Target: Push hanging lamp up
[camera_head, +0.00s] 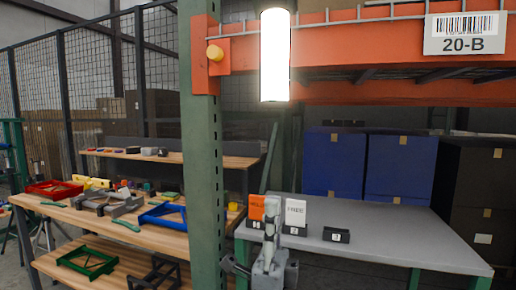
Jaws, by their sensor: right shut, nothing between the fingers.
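The hanging lamp (275,55) is a bright white upright cylinder at the top of the head view, in front of an orange rack beam. Its upper end is near the picture's top edge, and I cannot see what it hangs from. My right gripper (270,222) is at the bottom centre, pointing up, shut and empty. It is well below the lamp in the picture, with a clear gap between them. My left gripper is not in view.
A green rack post (203,150) stands just left of the lamp. The orange beam (400,88) runs behind it to the right. A grey table (390,240) with small signs (296,213) lies behind my gripper. A wooden workbench (160,238) with tools stands at left.

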